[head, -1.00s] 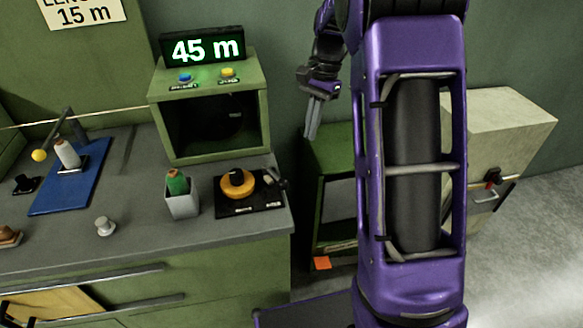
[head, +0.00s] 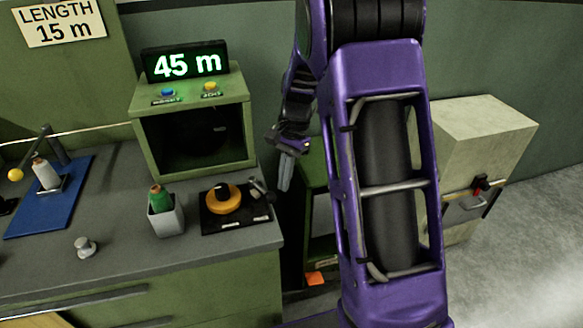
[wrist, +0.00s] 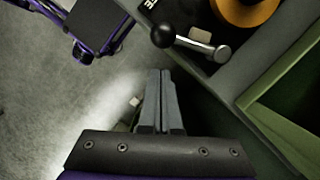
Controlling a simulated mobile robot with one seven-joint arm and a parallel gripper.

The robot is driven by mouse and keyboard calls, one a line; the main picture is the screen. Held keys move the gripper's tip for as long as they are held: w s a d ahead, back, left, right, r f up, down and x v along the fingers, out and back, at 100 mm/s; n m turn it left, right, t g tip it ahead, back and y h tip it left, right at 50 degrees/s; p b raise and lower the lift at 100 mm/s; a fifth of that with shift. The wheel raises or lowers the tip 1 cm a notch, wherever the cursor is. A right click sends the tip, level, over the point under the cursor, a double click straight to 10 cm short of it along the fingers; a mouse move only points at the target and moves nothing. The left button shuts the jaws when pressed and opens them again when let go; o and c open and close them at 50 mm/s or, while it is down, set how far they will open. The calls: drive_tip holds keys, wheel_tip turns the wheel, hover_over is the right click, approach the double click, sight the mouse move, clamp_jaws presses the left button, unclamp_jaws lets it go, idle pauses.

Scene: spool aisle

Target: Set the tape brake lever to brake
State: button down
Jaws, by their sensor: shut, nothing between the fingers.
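The brake lever (head: 259,187) sits at the right edge of a black plate (head: 232,222), beside an orange tape roll (head: 218,198). In the wrist view the lever (wrist: 192,44) is a pale metal arm with a black ball knob at its left end and a round metal end at its right. The orange roll (wrist: 243,8) is partly cut off at the top. My gripper (head: 285,186) is shut and empty, just right of the lever and beyond the bench edge. In the wrist view its fingertips (wrist: 160,74) are below the lever, apart from it. The plate labels are too small to read.
A green box (head: 143,125) with a 45 m display (head: 184,62) stands behind the plate. A white cup (head: 165,218) with a green spool is left of it. A green cabinet (head: 314,172) stands right of my gripper. Floor (wrist: 45,110) shows beyond the bench edge.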

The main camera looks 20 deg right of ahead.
sight(270, 193)
drive_tip(key=shift+s+a+r, duration=0.2)
drive_tip(key=shift+s+a, duration=0.35)
drive_tip(key=shift+a, duration=0.2)
drive_tip(key=shift+s+a+m+p, duration=0.3)
drive_tip(key=shift+s+m+p, duration=0.15)
drive_tip(key=shift+m, duration=0.25)
drive_tip(key=a+m+p, duration=0.1)
drive_tip(key=s+a+m+t+p, duration=0.1)
drive_tip(key=m, duration=0.1)
drive_tip(key=shift+s+r+m+y, duration=0.2)
drive_tip(key=shift+m+y, duration=0.1)
drive_tip(key=shift+y, duration=0.1)
drive_tip(key=a+m+p, duration=0.1)
drive_tip(key=m, duration=0.1)
drive_tip(key=a+m+t+p, duration=0.1)
drive_tip(key=p, duration=0.1)
drive_tip(key=shift+s+m, duration=0.35)
drive_tip(key=shift+m, duration=0.05)
drive_tip(key=shift+a+f+p, duration=0.15)
drive_tip(key=shift+a+p, duration=0.25)
drive_tip(key=shift+a, duration=0.1)
drive_tip(key=shift+f, duration=0.1)
